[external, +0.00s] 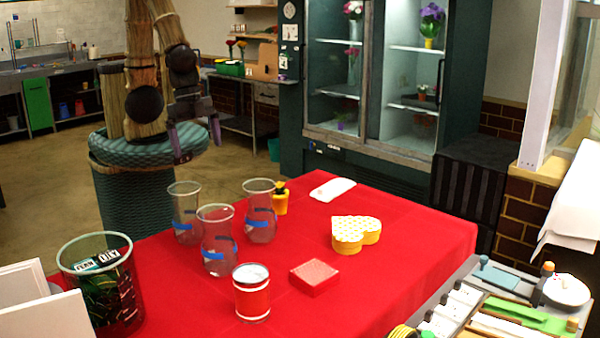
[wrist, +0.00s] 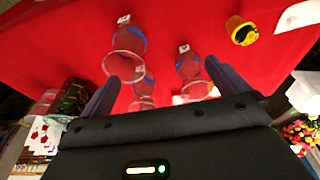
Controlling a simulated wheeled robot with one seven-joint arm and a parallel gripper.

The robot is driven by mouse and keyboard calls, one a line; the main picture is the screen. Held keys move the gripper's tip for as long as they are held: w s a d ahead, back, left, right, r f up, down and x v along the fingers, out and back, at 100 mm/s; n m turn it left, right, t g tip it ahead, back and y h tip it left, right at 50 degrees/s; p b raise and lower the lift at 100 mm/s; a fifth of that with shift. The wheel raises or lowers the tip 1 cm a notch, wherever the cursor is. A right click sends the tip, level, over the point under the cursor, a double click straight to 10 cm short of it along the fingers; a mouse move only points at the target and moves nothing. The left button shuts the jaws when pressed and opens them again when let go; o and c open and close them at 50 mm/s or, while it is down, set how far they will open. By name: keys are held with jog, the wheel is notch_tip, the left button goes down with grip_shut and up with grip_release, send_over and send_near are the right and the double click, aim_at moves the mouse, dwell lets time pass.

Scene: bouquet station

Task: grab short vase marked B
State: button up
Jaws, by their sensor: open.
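Three clear glass vases with blue bands stand upright on the red table: a back-left one (external: 186,228), a front-middle one (external: 218,258) and a right one (external: 260,228). The wrist view shows the back-left vase (wrist: 129,38), the right vase (wrist: 188,66) and, partly hidden, the front-middle vase (wrist: 144,88). My gripper (external: 196,146) is open and empty, above and behind the back-left vase. Its spread fingers also show in the wrist view (wrist: 161,72).
A small yellow pot (external: 280,204) stands close to the right vase.

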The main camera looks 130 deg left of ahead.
jog(key=shift+c, duration=0.2)
jog(key=c, duration=0.3)
jog(key=s+a+f+n+g+h+b, duration=0.2)
jog(key=s+f+n+g+h, duration=0.5)
jog(key=f+n, duration=0.4)
jog(key=w+a+n+t+h, duration=0.1)
jog(key=n+t+h, duration=0.2)
jog(key=n+t, duration=0.1)
jog(key=w+a+f+n+t+h+b, duration=0.1)
jog(key=w+a+n+t+h, duration=0.1)
jog(key=n+t+h, duration=0.1)
jog(key=w+a+f+n+t+h, duration=0.1)
jog(key=n+t+h, duration=0.2)
jog(key=n+t, duration=0.2)
jog(key=shift+w+a, duration=0.3)
